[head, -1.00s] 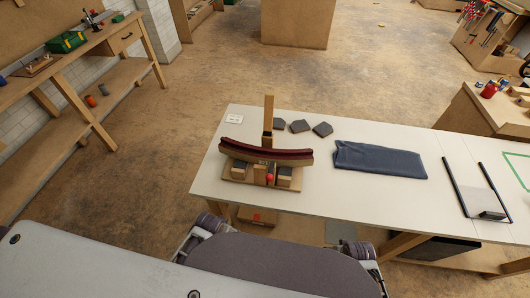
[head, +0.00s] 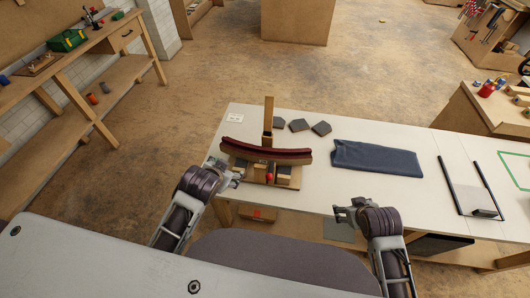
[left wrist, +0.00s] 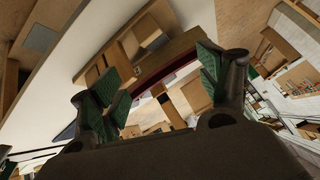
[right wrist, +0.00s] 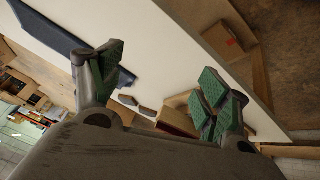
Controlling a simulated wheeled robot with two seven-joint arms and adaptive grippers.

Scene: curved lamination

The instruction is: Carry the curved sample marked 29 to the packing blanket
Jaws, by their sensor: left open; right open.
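The curved sample (head: 265,152), a bowed tan strip with a dark red layer, rests across a wooden stand (head: 238,172) on the white table. My left gripper (head: 236,177) is open and empty at the near left corner of the stand. In the left wrist view the sample (left wrist: 166,62) shows beyond its parted fingers (left wrist: 165,85). My right gripper (head: 345,212) is open and empty over the table's near edge. The blanket (right wrist: 48,28) shows in the right wrist view.
A wooden post (head: 268,115) rises behind the sample. Several dark pads (head: 299,125) lie behind, near a white card (head: 235,118). A black-barred frame (head: 468,190) is right of the blanket. The white table (head: 320,190) is clear between stand and blanket.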

